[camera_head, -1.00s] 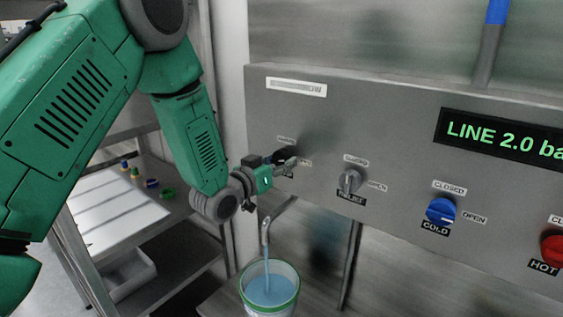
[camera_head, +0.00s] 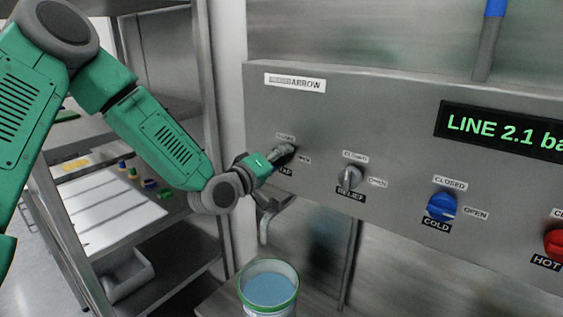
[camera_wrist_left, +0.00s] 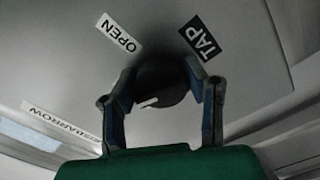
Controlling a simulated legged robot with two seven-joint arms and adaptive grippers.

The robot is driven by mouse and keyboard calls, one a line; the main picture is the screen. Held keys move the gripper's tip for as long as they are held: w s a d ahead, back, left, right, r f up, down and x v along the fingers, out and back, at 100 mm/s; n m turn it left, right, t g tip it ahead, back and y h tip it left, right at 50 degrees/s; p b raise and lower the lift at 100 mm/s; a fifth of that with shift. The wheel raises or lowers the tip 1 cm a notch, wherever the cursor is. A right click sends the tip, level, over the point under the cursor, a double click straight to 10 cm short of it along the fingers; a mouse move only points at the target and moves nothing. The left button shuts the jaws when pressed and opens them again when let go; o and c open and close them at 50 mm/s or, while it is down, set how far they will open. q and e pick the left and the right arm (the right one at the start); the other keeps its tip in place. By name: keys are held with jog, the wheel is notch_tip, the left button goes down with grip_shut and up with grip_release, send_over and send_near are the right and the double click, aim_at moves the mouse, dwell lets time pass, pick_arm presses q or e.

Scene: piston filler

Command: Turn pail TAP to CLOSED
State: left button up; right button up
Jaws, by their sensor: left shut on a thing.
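The TAP knob (camera_wrist_left: 162,85) is dark and round with a white pointer mark, on the grey panel at the left in the head view. In the left wrist view it sits between both fingers, with OPEN and TAP labels beside it. My left gripper (camera_head: 282,152) is at the panel, shut on the knob; it also shows in the left wrist view (camera_wrist_left: 160,98). In the head view the gripper mostly hides the knob. The spout (camera_head: 264,228) below shows no stream. The pail (camera_head: 268,290), with a green rim and blue liquid, stands under it. My right gripper is not in view.
The RELIEF knob (camera_head: 350,177), blue COLD knob (camera_head: 441,207) and red HOT knob (camera_head: 554,243) line the panel to the right. The display (camera_head: 500,137) reads LINE 2.1. A shelf rack (camera_head: 110,235) with small coloured items stands at the left.

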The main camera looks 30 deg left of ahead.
pick_arm(q)
jog(key=shift+f+n+b, duration=0.25)
jog(key=shift+n+b, duration=0.25)
jog(key=shift+n, duration=1.1)
jog(key=o, duration=1.2)
jog(key=shift+a, duration=0.1)
jog(key=shift+c, duration=0.2)
jog(key=shift+a, duration=0.1)
jog(key=shift+r, duration=0.1)
jog(key=s+a, duration=0.1)
jog(key=s, duration=1.1)
